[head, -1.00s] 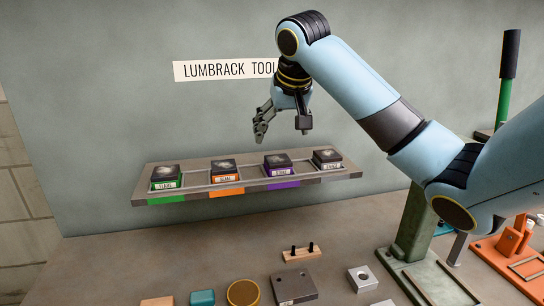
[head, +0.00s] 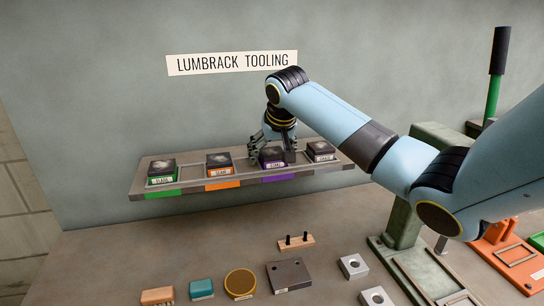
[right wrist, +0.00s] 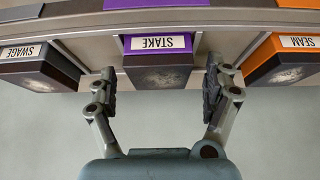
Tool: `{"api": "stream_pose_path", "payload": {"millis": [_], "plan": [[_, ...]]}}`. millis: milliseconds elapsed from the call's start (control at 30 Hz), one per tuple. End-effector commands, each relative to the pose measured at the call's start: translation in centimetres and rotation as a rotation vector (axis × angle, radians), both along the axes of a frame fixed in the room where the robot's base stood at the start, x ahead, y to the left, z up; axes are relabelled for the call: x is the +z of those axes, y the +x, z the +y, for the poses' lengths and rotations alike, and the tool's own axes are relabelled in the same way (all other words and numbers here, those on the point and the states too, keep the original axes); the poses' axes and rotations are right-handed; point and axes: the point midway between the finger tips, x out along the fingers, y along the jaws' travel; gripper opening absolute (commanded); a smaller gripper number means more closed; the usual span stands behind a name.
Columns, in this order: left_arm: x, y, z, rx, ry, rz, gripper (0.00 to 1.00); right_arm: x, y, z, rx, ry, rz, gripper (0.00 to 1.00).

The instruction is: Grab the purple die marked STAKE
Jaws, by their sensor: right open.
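The purple die marked STAKE (head: 272,158) sits on the wall shelf (head: 152,183), third from the left. In the right wrist view the purple die (right wrist: 160,62) shows its label upside down, with a dark block below the purple band. My right gripper (head: 279,152) is at this die, coming from above. In the right wrist view my right gripper (right wrist: 161,88) is open, one finger on each side of the die. A small gap shows on both sides; the left finger is nearer. My left gripper is not in view.
The orange SEAM die (head: 219,165) and the SWAGE die (right wrist: 40,65) flank the purple one, close to my fingers. A green-labelled die (head: 161,172) sits at the shelf's left end.

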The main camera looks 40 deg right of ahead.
Motion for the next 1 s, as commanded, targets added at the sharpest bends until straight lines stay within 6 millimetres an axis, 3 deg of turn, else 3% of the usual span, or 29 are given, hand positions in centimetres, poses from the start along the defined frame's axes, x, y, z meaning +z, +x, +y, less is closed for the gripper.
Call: {"api": "stream_pose_path", "payload": {"millis": [67,700,1000], "plan": [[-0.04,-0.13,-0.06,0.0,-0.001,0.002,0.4,-0.01,-0.02,0.01,0.0,0.0,0.0,0.85],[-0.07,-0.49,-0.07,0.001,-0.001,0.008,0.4,0.02,-0.03,0.02,-0.001,0.001,0.001,0.01],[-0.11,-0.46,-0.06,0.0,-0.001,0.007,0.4,0.29,0.08,-0.01,0.0,-0.001,-0.004,0.0]]}}
